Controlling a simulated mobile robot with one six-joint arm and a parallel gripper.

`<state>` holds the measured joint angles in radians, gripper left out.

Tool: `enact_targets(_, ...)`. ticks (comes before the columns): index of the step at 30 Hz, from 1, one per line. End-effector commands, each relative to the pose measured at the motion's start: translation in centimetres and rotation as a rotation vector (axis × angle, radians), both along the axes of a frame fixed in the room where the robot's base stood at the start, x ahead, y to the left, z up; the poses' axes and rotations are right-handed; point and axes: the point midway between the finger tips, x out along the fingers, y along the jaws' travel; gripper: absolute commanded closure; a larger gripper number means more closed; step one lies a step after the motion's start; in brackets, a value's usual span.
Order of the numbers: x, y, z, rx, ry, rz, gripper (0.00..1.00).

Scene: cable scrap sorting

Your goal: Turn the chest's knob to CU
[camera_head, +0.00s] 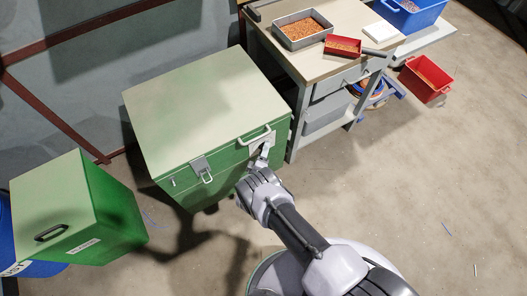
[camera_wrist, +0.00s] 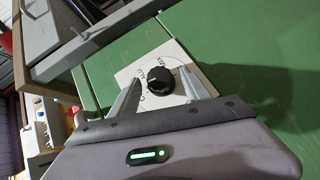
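The green chest (camera_head: 222,165) with a pale lid stands left of the table in the head view. Its black knob (camera_wrist: 160,79) sits on a white label plate (camera_wrist: 178,58) on the green front. Lettering around the knob seems to read MIX and ALU, with a C below, the rest of which is hidden by the left finger. I cannot tell which mark the knob points to. My gripper (camera_wrist: 161,88) is open, one finger on each side of the knob; contact is not clear. In the head view my gripper (camera_head: 262,156) is at the chest's front right and hides the knob.
A latch (camera_head: 202,170) and handle (camera_head: 255,136) are on the chest's front. A green box (camera_head: 112,215) stands at left. The table (camera_head: 325,65) holds a metal tray (camera_head: 283,38) and a red tray (camera_head: 343,54). A red bin (camera_head: 432,92) is at right. Floor at right is mostly clear.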

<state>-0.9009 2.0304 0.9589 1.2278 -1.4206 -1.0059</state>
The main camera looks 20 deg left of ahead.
Motion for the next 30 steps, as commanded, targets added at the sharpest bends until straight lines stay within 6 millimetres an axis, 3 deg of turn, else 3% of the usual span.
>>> enact_targets(8,-0.8,-0.1,0.4,0.0,0.002,0.001,0.45)
enact_targets(14,-5.4,-0.5,2.1,-0.003,0.002,0.005,0.45)
enact_targets(21,-12.8,-1.3,3.9,-0.003,0.001,0.006,0.45)
enact_targets(25,-15.3,-1.7,4.4,-0.001,0.0,0.004,0.45)
enact_targets(30,-16.7,-1.9,4.6,-0.001,0.0,0.001,0.45)
